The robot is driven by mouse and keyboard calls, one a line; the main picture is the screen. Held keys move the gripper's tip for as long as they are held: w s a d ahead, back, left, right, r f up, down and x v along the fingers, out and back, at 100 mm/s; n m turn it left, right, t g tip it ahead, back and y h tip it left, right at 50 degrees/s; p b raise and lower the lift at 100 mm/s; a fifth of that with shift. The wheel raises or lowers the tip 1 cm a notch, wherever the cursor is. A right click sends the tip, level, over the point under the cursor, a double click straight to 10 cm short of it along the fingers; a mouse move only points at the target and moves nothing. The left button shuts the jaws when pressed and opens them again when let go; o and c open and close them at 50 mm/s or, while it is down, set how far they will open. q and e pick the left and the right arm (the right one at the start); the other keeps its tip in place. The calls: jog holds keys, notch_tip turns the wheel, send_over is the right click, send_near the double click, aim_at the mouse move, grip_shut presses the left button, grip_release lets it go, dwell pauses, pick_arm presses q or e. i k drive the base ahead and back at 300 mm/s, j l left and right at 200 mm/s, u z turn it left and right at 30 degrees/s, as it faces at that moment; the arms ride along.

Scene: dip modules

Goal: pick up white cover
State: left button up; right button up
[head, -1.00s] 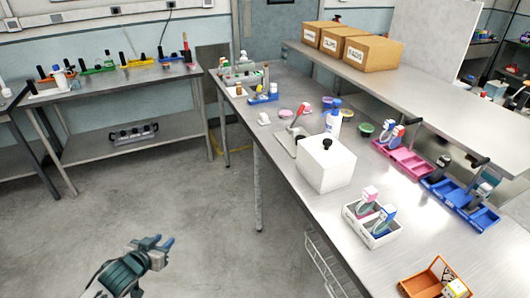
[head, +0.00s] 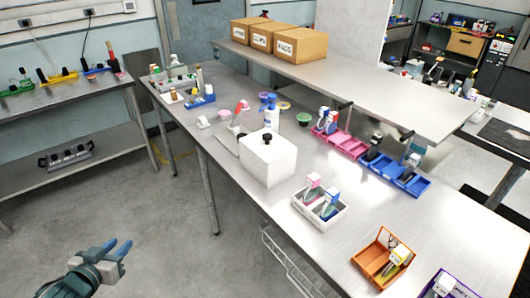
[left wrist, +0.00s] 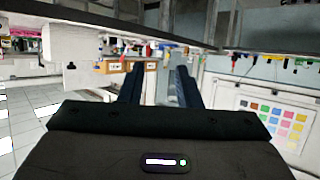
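The white cover (head: 268,160) is a box-shaped white piece with a black knob on top. It stands upright on the metal bench near its front edge, in the middle of the head view. My left gripper (head: 116,247) is low at the left of the head view, over the floor and well apart from the cover. Its two fingers stand apart with nothing between them, as the left wrist view also shows (left wrist: 158,82). A white block with a dark knob, which looks like the cover, appears upside down in that view (left wrist: 68,45). My right gripper is not in view.
A white tray (head: 302,216) with small items stands to the right of the cover. A blue-capped white bottle (head: 272,115) is close behind it. Pink and blue trays (head: 342,144) line the bench's back. An orange bin (head: 362,265) stands at the front right.

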aim_at(269, 158)
jog(key=i+z, duration=0.45)
jog(key=z, duration=0.2)
jog(key=i+j+z, duration=0.1)
jog(key=z, duration=0.25)
jog(key=i, duration=0.15)
